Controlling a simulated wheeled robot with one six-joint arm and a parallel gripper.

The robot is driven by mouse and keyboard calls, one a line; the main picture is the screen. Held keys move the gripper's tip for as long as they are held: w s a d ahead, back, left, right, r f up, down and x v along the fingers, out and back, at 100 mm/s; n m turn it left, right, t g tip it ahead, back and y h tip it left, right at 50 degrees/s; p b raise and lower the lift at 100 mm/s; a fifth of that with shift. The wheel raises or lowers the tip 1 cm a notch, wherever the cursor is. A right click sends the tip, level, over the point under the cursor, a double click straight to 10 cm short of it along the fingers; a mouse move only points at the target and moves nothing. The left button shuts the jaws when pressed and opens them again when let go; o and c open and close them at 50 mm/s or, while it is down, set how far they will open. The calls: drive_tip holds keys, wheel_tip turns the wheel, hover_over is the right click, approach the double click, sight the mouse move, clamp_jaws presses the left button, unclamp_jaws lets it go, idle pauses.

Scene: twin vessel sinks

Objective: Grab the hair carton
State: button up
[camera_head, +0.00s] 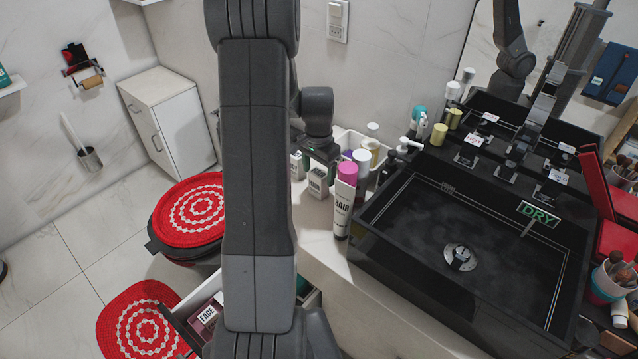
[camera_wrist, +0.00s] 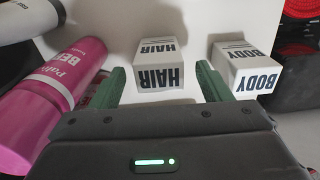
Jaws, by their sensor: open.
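The hair carton (camera_wrist: 158,66) is a small white box with black HAIR lettering. In the wrist view it stands between the two green fingers of my gripper (camera_wrist: 160,80), with a gap visible on both sides. In the head view the carton (camera_head: 319,183) stands on the white counter left of the pink-capped can. My gripper (camera_head: 322,152) is open just above it there, partly hidden by my arm.
A white body carton (camera_wrist: 246,66) stands close beside the right finger. The head view shows a pink-capped can (camera_head: 344,205), a white bin (camera_head: 352,140), the black sink (camera_head: 400,262) and an open drawer with a face carton (camera_head: 207,316).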

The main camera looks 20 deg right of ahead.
sight(319, 183)
wheel_tip(319, 183, down, 5)
drive_tip(key=shift+r+p, duration=0.1)
drive_tip(key=shift+p, duration=0.2)
drive_tip(key=c, duration=1.1)
